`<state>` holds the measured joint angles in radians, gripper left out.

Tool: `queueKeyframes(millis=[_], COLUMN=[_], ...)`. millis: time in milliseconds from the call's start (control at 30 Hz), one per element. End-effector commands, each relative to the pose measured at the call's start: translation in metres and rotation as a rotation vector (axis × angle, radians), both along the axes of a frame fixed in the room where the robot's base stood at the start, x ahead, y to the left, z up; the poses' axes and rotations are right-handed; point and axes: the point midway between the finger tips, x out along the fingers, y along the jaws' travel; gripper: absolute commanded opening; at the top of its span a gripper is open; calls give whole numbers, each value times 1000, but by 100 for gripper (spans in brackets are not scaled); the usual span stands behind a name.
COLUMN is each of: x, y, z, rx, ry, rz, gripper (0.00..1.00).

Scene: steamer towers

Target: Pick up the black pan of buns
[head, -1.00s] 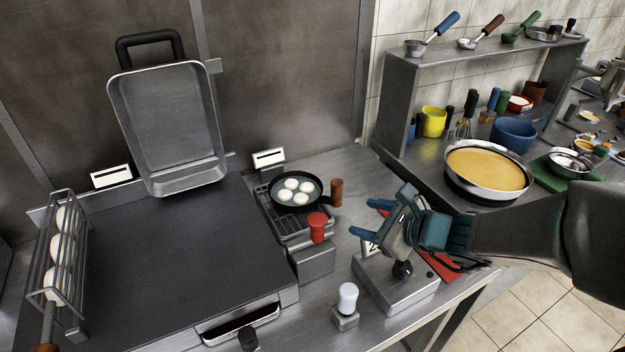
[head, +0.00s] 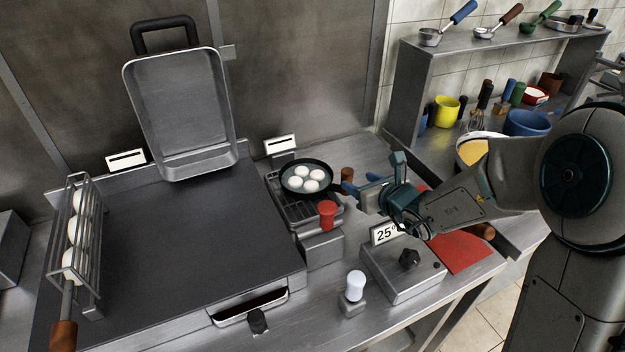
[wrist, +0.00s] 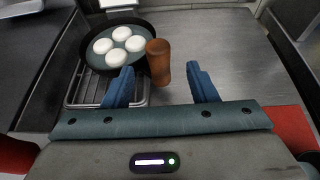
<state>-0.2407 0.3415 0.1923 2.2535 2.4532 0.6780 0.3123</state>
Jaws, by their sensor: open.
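The black pan (head: 290,184) holds several white buns (head: 307,180) and sits on a wire-topped burner (head: 288,207). Its short brown handle (head: 347,175) points right, toward my gripper. My gripper (head: 361,187) is open, with blue fingers, just right of the pan. In the wrist view the pan (wrist: 85,68) is at the upper left. The brown handle (wrist: 158,62) stands ahead of the gap between my fingertips (wrist: 160,80), nearer the left finger. Nothing is held.
A griddle (head: 190,240) lies to the left, with a basket of white balls (head: 75,235).

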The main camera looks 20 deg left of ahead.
Motion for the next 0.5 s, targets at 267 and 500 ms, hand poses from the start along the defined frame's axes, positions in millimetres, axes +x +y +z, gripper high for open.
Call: queueKeyframes(millis=[267, 500], x=[10, 28], y=[14, 39], z=[-4, -12], rx=[0, -1], ry=[1, 2], rz=[2, 2], gripper=[52, 52])
